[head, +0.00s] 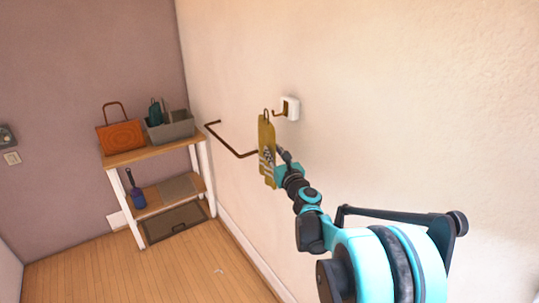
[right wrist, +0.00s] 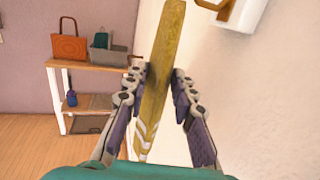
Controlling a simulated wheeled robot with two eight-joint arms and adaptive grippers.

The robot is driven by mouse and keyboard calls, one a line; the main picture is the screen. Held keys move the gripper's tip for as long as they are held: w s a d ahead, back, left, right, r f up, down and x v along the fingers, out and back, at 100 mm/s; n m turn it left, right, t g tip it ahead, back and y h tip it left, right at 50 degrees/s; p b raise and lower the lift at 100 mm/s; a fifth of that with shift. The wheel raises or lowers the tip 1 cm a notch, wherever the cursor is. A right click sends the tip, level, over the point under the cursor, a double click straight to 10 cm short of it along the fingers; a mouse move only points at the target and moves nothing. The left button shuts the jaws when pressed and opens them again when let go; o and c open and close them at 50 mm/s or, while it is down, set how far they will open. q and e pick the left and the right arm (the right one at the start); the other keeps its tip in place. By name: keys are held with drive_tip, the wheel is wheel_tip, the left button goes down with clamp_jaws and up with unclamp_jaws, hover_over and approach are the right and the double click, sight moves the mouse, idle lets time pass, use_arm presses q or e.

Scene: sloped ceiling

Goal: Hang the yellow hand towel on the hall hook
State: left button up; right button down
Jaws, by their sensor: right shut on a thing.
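The yellow hand towel (head: 265,140) hangs upright in my right gripper (head: 272,162), with a small loop at its top. In the right wrist view the towel (right wrist: 164,60) stands between the two fingers of the right gripper (right wrist: 164,88), which are shut on it. The hall hook (head: 283,112) is a brass hook on a white plate on the pale wall. In the head view the towel's loop is close to the hook's left side; I cannot tell whether they touch. In the right wrist view the hook (right wrist: 212,5) is at the top, right of the towel. My left gripper is not in view.
A brown wall rail (head: 232,146) sits left of the towel. A shelf unit (head: 125,157) in the corner holds an orange bag (head: 120,138), a grey bin (head: 170,130) and a blue bottle (head: 137,193). The wooden floor (head: 190,268) in front is clear.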

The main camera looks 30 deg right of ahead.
drive_tip(key=shift+w+d+f+b, duration=0.1)
drive_tip(key=shift+d+f+b, duration=0.25)
drive_tip(key=shift+d, duration=0.45)
drive_tip(key=shift+w+d+f+b, duration=0.1)
drive_tip(key=shift+d+f+b, duration=0.25)
drive_tip(key=shift+d, duration=0.5)
drive_tip(key=shift+d+f+b, duration=0.2)
drive_tip(key=shift+d+f, duration=0.2)
drive_tip(key=shift+d, duration=0.4)
drive_tip(key=c, duration=1.2)
unclamp_jaws()
